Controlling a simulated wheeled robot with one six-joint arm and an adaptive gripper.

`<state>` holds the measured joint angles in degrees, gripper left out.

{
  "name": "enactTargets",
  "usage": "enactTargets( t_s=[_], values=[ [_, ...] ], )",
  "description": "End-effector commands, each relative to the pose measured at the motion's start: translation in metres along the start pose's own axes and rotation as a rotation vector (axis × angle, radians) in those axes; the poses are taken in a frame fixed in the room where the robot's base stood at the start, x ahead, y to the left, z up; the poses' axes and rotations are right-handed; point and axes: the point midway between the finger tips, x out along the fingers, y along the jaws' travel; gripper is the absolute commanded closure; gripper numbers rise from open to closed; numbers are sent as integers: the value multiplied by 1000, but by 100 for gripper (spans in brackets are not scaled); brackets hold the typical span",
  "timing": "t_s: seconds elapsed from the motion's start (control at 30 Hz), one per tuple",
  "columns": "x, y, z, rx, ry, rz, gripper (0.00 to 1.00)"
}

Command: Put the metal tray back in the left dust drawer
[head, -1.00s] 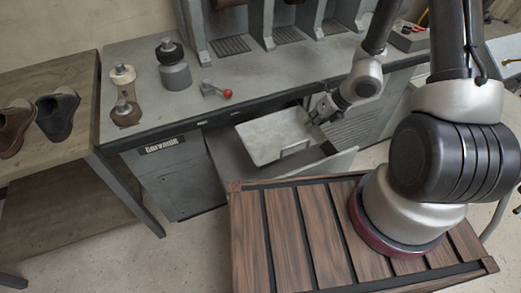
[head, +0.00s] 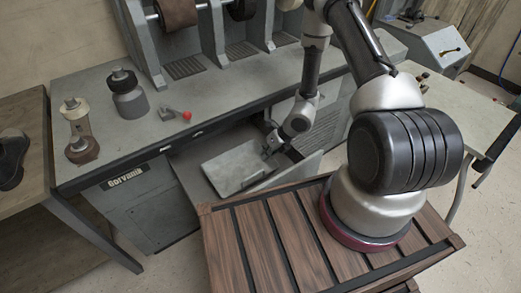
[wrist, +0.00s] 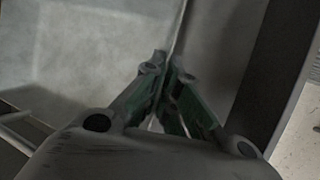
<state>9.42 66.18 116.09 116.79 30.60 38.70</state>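The metal tray (head: 230,168) is a shallow grey pan with a handle on its near side. It sits within the opening of the pulled-out dust drawer (head: 297,172) under the machine bench, slightly tilted. Whether it rests on the drawer floor I cannot tell. My gripper (head: 271,143) is at the tray's right rim. In the wrist view my gripper (wrist: 168,70) has its green-sided fingers closed together on the thin rim of the tray (wrist: 85,55). The drawer's inside is mostly hidden by the tray.
A wooden table (head: 25,180) with a shoe (head: 12,160) stands at left. My slatted wooden base lies close before the drawer.

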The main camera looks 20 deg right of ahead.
Motion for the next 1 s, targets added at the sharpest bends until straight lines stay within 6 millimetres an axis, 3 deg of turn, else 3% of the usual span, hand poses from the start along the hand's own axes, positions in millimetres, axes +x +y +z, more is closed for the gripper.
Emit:
enactTargets(
  t_s=[0.23, 0.3, 0.67, 0.77, 1.0],
  values=[
    [14, 0, 37, -5, -3, -1, 100],
    [22, -3, 29, 2, 1, 0, 100],
    [25, -5, 28, 0, -1, 0, 100],
    [26, -5, 28, 0, -1, -1, 86],
    [25, -5, 28, 0, -1, -1, 86]
  ],
)
